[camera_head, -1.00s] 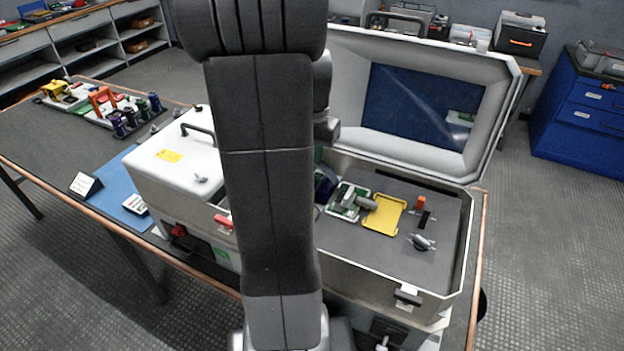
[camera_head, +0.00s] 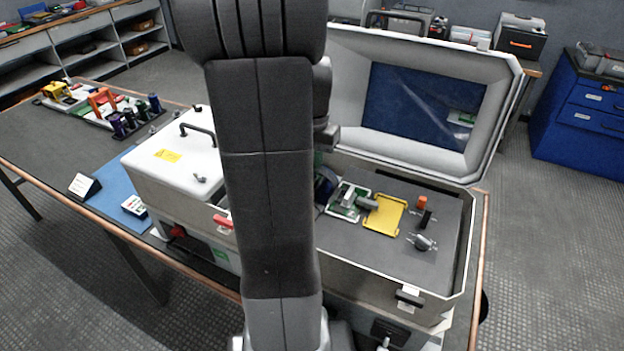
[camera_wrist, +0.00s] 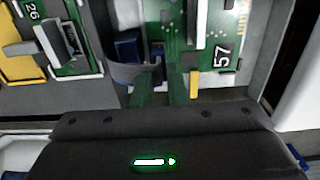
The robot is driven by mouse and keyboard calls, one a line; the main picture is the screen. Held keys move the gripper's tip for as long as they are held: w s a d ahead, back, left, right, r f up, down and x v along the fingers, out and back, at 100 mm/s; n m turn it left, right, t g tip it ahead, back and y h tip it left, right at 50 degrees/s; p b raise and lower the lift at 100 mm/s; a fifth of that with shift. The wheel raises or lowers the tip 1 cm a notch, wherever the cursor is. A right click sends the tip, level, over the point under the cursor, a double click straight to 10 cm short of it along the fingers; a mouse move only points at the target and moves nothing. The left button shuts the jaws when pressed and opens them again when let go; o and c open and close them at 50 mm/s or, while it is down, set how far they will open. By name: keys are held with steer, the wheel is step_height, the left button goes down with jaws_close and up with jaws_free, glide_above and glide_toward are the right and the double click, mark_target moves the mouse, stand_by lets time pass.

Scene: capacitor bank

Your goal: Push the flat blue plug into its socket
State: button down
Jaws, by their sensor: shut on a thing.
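In the wrist view, my gripper (camera_wrist: 165,88) reaches from the bottom edge toward a green circuit board. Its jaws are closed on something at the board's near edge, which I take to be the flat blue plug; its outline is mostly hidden. A dark blue block (camera_wrist: 128,45) stands just left of the jaws. In the head view my arm hides the gripper.
The open case (camera_head: 455,290) holds a yellow plate (camera_head: 385,215), a small green board unit (camera_head: 346,201) and dark fittings (camera_head: 425,242). A white-lidded box (camera_head: 165,185) stands left of my arm.

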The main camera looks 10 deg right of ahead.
steer(key=shift+f+b, duration=0.4)
steer(key=shift+f, duration=0.25)
steer(key=c, duration=1.4)
jaws_free()
steer(key=shift+o, duration=0.2)
steer(key=shift+r, duration=0.1)
step_height(320, 180, up, 14)
steer(key=shift+f, duration=0.2)
